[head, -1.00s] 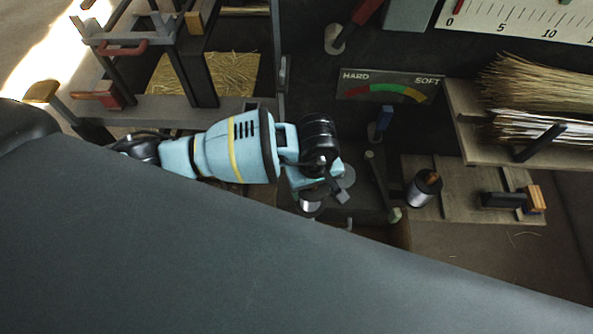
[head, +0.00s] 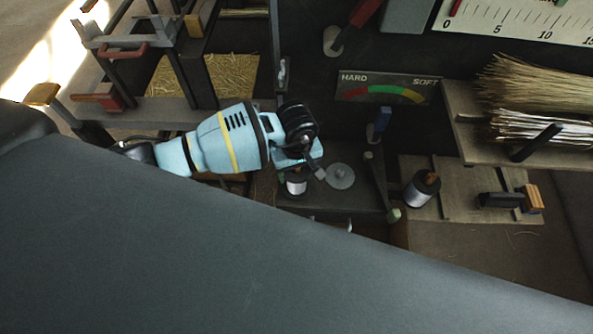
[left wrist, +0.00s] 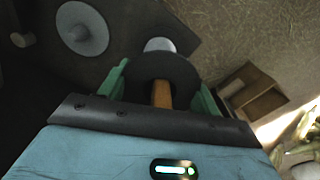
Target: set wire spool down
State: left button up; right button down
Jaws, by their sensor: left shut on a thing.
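My left gripper (head: 303,166) is shut on a wire spool (head: 296,186) with a dark flange and a band of silvery wire. In the left wrist view the spool's dark flange (left wrist: 163,73) and wooden core lie between the green fingers, with its pale wire end beyond. The spool is just left of a round grey disc (head: 340,176) on a dark bench plate. I cannot tell whether the spool touches the plate. My right gripper is not in view.
A dark lever (head: 376,170) stands right of the disc. A hard-to-soft gauge (head: 388,88) is behind. Broom straw lies on a shelf (head: 470,128) at right. A rack with red handles (head: 102,97) stands at left. An open wooden box (left wrist: 250,95) shows in the left wrist view.

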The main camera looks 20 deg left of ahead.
pick_arm(q)
jog(key=shift+f, duration=0.5)
jog(key=shift+f, duration=0.25)
jog(key=o, duration=1.4)
jog(key=shift+c, duration=0.2)
notch_tip(320, 180, up, 12)
jog(key=shift+r+p, duration=0.2)
jog(key=shift+p, duration=0.2)
